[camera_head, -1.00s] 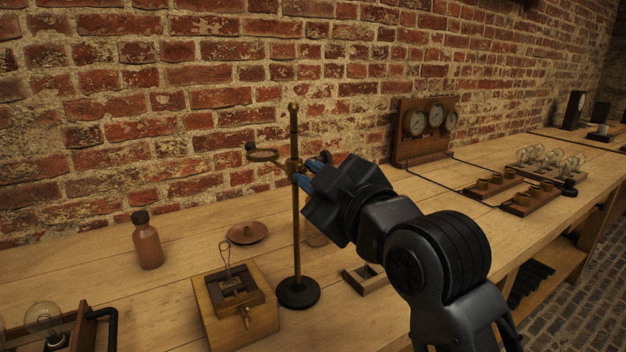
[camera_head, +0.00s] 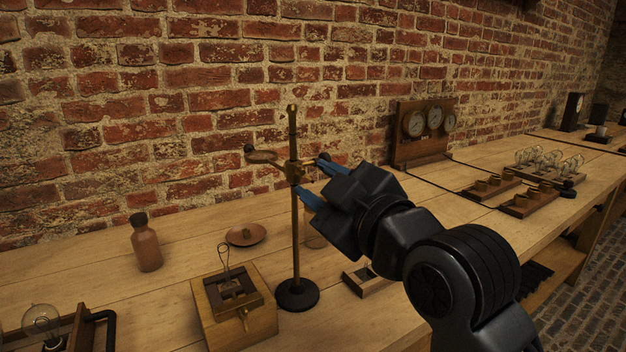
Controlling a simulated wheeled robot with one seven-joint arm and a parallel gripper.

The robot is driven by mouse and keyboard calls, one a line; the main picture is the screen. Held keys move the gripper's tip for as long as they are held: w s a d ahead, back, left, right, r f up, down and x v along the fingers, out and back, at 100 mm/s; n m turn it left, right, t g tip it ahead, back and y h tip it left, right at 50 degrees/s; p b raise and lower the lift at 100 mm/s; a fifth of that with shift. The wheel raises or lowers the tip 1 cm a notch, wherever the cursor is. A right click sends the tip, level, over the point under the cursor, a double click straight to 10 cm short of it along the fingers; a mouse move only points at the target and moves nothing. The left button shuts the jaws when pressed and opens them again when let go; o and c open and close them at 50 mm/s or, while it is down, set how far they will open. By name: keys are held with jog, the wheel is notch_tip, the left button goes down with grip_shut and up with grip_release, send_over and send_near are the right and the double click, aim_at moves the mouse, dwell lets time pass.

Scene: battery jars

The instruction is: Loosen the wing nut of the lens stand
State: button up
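The lens stand is a brass rod (camera_head: 295,230) upright on a round black base (camera_head: 296,294). A brass clamp (camera_head: 293,169) sits high on the rod, with the lens holder (camera_head: 262,157) reaching out to the left. A small brass piece at the clamp's right side may be the wing nut, but it is too small to be sure. My gripper (camera_head: 318,180) is to the right of the clamp. I cannot tell whether a fingertip touches the stand.
A wooden box with a wire loop (camera_head: 236,310), a brown bottle (camera_head: 145,243) and a copper dish (camera_head: 246,234) stand left of the stand. A small wooden tray (camera_head: 367,281) lies right. A gauge board (camera_head: 427,132) stands behind, near the brick wall.

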jog(key=shift+v, duration=2.65)
jog(key=s+d+f+m+t+h+p, duration=0.1)
jog(key=s+d+f+m+h+p, duration=0.1)
jog(key=s+d+f+m+h, duration=0.5)
jog(key=s+d+f+m+p, duration=0.2)
jog(key=s+d+f+m, duration=0.3)
jog(key=s+f, duration=0.55)
jog(key=s+d+m+h+p, duration=0.1)
jog(key=s+d, duration=0.1)
jog(key=s, duration=0.5)
jog(key=s+d+r+m+h+p, duration=0.1)
jog(key=s+d, duration=0.2)
jog(key=s, duration=0.5)
jog(key=s+d+r+g+h+p, duration=0.1)
jog(key=s+d, duration=0.2)
jog(key=s, duration=0.4)
jog(key=shift+s+m+p, duration=0.2)
jog(key=shift+m+p, duration=0.15)
jog(key=shift+m, duration=0.05)
